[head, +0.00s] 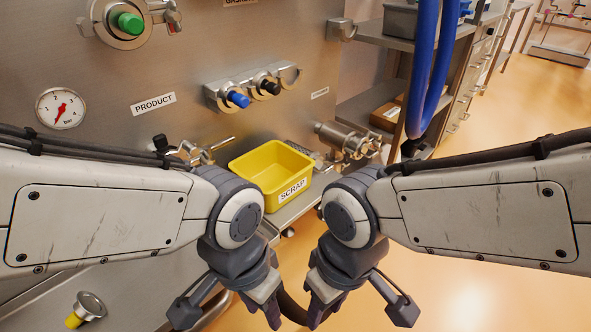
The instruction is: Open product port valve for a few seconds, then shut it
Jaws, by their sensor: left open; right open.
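The PRODUCT label (153,103) is on the steel panel. Below and right of it is a small metal valve (193,152) with a thin lever pointing right and slightly up; my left arm partly hides its lower side. A black knob (160,143) sits at its left. I cannot tell from the lever whether the valve is open or shut. My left gripper (266,302) is open and empty, pointing down, below and right of the valve and apart from it. My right gripper (322,302) is open and empty, close beside the left one.
A yellow SCRAP bin (256,158) stands on a ledge right of the valve. Blue and black knobs (252,93) are above, a pressure gauge (60,108) left. A blue hose (424,60) hangs at right; the floor there is clear.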

